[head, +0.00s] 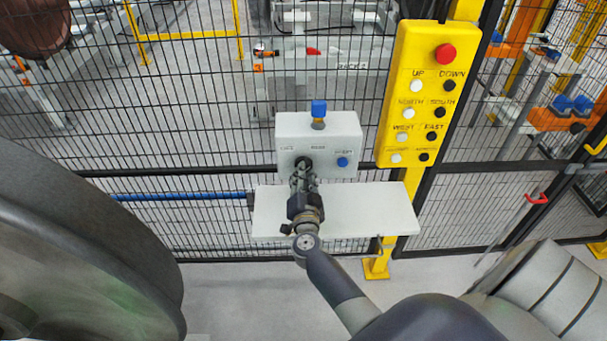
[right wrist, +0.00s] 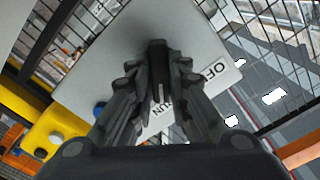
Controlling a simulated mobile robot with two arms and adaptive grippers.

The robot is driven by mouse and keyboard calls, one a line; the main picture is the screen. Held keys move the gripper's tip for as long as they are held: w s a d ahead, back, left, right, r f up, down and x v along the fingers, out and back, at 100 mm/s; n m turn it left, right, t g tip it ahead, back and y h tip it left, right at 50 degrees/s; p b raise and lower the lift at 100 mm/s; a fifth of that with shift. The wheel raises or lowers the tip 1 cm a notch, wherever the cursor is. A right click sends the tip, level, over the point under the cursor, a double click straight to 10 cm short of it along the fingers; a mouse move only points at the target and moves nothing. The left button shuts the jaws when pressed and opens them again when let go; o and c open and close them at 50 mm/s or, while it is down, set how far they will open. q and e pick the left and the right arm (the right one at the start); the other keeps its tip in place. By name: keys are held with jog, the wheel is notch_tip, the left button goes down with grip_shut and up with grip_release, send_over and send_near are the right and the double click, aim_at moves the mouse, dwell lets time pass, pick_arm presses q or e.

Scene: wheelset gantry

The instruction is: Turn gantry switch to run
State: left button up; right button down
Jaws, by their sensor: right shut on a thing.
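The grey switch box (head: 345,130) is on the fence above a pale shelf. The black gantry switch (head: 303,161) is at the lower left of its front face. My right gripper (head: 303,178) reaches up to it from below and is shut on it. In the right wrist view the black switch (right wrist: 157,58) shows between the fingers, which partly hide it. The labels OFF (right wrist: 213,70) and RUN show on the box face. I cannot tell for sure which label the switch points to. My left gripper is not in view.
A blue knob (head: 318,108) stands on top of the box and a blue button (head: 342,161) is right of the switch. The pale shelf (head: 370,208) juts out below. A yellow pendant panel (head: 428,60) with a red button hangs at the right. Black mesh fence lies behind.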

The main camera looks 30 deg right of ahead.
jog(key=shift+m, duration=0.9)
jog(key=c, duration=1.5)
grip_release()
jog(key=v, duration=1.2)
jog(key=shift+a+f, duration=0.1)
jog(key=shift+f, duration=0.1)
